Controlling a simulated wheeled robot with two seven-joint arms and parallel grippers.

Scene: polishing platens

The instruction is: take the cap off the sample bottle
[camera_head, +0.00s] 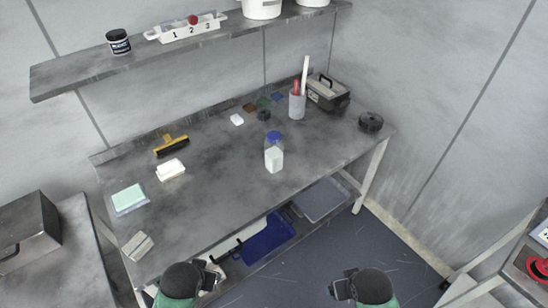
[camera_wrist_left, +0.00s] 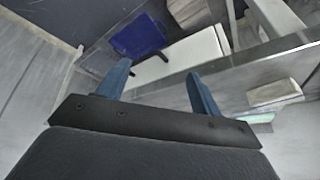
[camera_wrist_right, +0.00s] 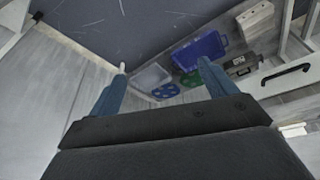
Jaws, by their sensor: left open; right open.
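The sample bottle (camera_head: 274,158) stands upright on the grey workbench, a clear bottle with white contents. Its blue cap (camera_head: 274,136) sits on top of it. My left gripper (camera_head: 207,275) is in front of the bench's front edge, low and left of the bottle, open and empty; its two blue fingers show apart in the left wrist view (camera_wrist_left: 158,85). My right gripper (camera_head: 342,287) is in front of the bench, low and right of the bottle, also open and empty; its fingers are spread in the right wrist view (camera_wrist_right: 162,85). Neither gripper touches the bottle.
On the workbench (camera_head: 225,175), a grey cup (camera_head: 297,104) with tools, a dark toolbox (camera_head: 328,92) and a black round part (camera_head: 371,122) stand behind and right of the bottle. A white block (camera_head: 171,169) lies left. The bench around the bottle is clear. A blue bin (camera_head: 267,239) is below.

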